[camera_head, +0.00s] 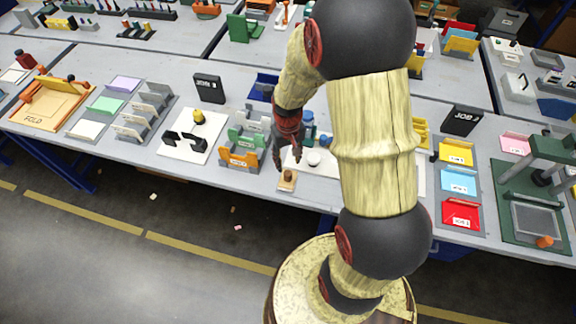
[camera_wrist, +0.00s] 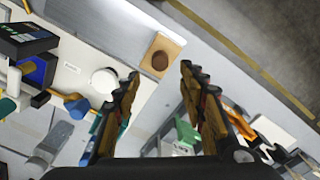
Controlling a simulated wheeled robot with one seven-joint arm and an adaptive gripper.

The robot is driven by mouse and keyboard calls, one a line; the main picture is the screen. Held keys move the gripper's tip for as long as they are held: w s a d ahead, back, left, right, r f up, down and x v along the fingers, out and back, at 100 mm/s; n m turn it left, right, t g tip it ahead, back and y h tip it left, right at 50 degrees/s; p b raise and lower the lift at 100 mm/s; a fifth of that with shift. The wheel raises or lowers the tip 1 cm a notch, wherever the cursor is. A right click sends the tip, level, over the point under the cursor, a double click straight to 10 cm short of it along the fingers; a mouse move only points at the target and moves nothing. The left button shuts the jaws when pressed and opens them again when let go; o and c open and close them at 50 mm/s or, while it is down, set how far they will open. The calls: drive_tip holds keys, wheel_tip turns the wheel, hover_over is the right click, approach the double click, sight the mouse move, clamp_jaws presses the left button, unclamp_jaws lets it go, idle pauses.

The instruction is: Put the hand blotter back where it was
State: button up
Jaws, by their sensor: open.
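A small tan block with a round brown knob, which looks like the hand blotter (camera_head: 287,180), is at the front edge of the table, left of my arm in the head view. In the wrist view the hand blotter (camera_wrist: 163,57) lies just beyond the fingertips, roughly between their lines. My gripper (camera_head: 287,160) is open and empty, pointing down close to the blotter. In the wrist view my gripper (camera_wrist: 159,76) shows its two fingers spread apart with nothing between them. I cannot tell its exact height above the blotter.
A white round piece (camera_head: 313,158) stands on a white board just right of the gripper; my arm hides part of that board. Green and orange holders (camera_head: 240,155) stand close on the left. Coloured trays (camera_head: 458,182) are to the right. The table's front edge is close by.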

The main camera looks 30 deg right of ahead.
drive_tip(key=s+a+r+n+t, duration=0.1)
drive_tip(key=a+r, duration=0.2)
drive_tip(key=r, duration=0.6)
drive_tip(key=s+a+r+t, duration=0.1)
drive_tip(key=a+r, duration=0.2)
drive_tip(key=r, duration=0.6)
drive_tip(key=s+a+r+n+t, duration=0.1)
drive_tip(key=s+a+r, duration=0.2)
drive_tip(key=s+r, duration=0.3)
drive_tip(key=s+a+r+n+t, duration=0.1)
drive_tip(key=s+a+r+t, duration=0.1)
drive_tip(key=s+a+r, duration=0.2)
wheel_tip(320, 180, up, 2)
drive_tip(key=shift+s+t, duration=0.3)
drive_tip(key=shift+s, duration=0.75)
